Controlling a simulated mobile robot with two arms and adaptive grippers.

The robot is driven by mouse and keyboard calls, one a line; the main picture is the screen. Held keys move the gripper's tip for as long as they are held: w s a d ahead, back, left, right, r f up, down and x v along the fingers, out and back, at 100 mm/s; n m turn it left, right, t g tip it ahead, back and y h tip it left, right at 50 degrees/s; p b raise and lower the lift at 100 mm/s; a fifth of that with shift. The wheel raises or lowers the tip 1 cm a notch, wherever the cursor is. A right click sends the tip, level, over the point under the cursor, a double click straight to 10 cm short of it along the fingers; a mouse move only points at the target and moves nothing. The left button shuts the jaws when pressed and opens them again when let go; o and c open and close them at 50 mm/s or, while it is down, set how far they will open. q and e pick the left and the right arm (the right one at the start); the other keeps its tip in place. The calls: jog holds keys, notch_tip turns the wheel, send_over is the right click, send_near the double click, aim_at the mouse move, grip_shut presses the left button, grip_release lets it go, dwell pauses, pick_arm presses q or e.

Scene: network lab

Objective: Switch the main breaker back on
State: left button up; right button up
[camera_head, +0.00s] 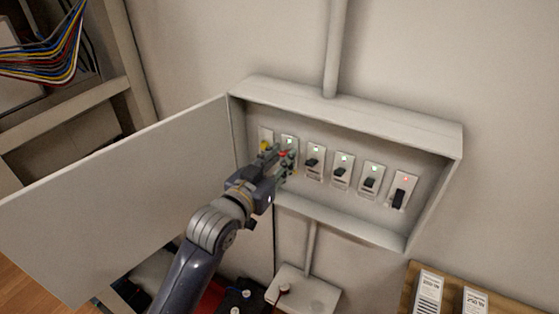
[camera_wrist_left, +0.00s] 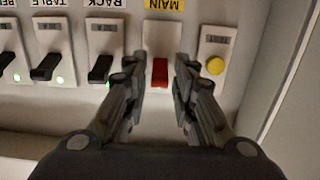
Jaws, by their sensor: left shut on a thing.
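The main breaker (camera_head: 289,141) is the second unit from the left in the open wall box, and a green light shows at its top. In the left wrist view its red lever (camera_wrist_left: 160,72) sits under the yellow MAIN label (camera_wrist_left: 163,5). My left gripper (camera_head: 286,161) reaches into the box and covers part of this breaker. In the left wrist view the fingers (camera_wrist_left: 160,80) are on both sides of the red lever, shut on it. My right gripper is not in view.
A yellow button (camera_wrist_left: 215,66) sits beside the main breaker. Several black-lever breakers (camera_head: 343,170) show green lights; the far-right breaker (camera_head: 401,192) shows red. The box door (camera_head: 120,200) stands open to the left. A wooden board (camera_head: 405,300) with white units is at lower right.

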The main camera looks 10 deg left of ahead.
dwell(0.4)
pick_arm(q)
jog(key=o, duration=0.9)
jog(key=shift+o, duration=0.2)
jog(key=shift+s, duration=0.1)
jog(key=v, duration=1.1)
jog(key=shift+s, duration=0.35)
jog(key=shift+a, duration=0.1)
